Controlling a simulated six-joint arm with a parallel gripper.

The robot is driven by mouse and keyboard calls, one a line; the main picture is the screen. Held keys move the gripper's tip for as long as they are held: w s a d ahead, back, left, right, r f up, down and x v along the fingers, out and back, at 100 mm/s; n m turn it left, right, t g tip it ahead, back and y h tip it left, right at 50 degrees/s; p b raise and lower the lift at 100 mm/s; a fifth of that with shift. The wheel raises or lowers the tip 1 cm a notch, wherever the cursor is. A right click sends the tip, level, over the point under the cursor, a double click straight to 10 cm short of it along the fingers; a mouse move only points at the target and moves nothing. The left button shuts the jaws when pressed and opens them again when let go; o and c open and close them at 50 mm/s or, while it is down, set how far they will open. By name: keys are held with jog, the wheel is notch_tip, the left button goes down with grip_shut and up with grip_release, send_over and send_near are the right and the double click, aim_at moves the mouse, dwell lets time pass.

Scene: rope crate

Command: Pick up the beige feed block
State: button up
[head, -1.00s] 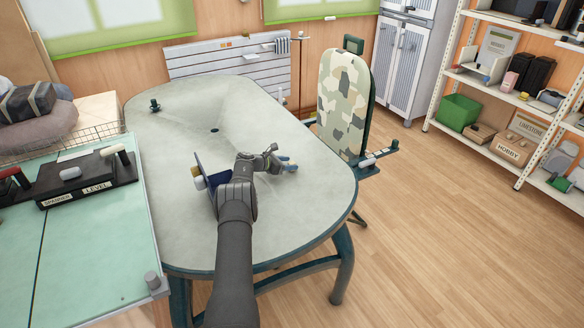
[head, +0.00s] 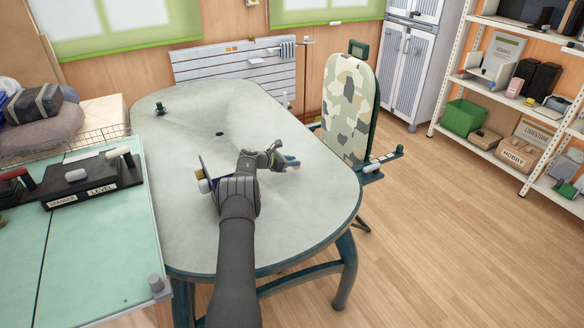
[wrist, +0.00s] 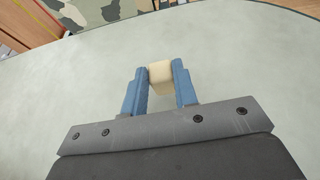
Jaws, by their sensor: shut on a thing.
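The beige feed block (wrist: 161,80) shows in the wrist view as a small pale block between the two blue fingers. My gripper (wrist: 160,70) is shut on it, with one finger against each side. In the head view my gripper (head: 291,162) is over the right half of the pale grey oval table (head: 235,115). The block cannot be made out there. I cannot tell whether the block touches the table.
The table around my gripper looks clear. A small dark fitting (head: 159,108) stands at its far left. A camouflage-covered board (head: 349,108) stands beyond its right edge. A green-topped bench (head: 95,240) adjoins on the left. Shelves (head: 500,95) stand far right.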

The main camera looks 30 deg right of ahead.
jog(key=s+d+r, duration=0.5)
jog(key=s+r, duration=0.2)
jog(key=s, duration=0.3)
jog(key=shift+s+d+r, duration=0.15)
jog(key=shift+s+r, duration=0.05)
jog(key=shift+r, duration=0.15)
dwell(0.3)
jog(key=s+a+n+t, duration=0.1)
jog(key=s+a, duration=0.3)
jog(key=a, duration=0.6)
jog(key=s+a+n+t, duration=0.1)
jog(key=s+a, duration=0.3)
jog(key=a, duration=0.7)
jog(key=s+a+f+n+t+y, duration=0.1)
jog(key=a+f+n+t, duration=0.15)
jog(key=a, duration=1.05)
jog(key=s+a+f+n+t+y, duration=0.1)
jog(key=a+n+t+y, duration=0.15)
jog(key=a, duration=0.95)
jog(key=w+a+r+n+t+y, duration=0.2)
jog(key=a+r+n+t+y, duration=0.3)
jog(key=r, duration=0.7)
jog(key=shift+a+r+n+y, duration=0.35)
jog(key=shift+a+n+y, duration=0.1)
jog(key=shift+a+n, duration=0.65)
jog(key=shift+w+a, duration=0.1)
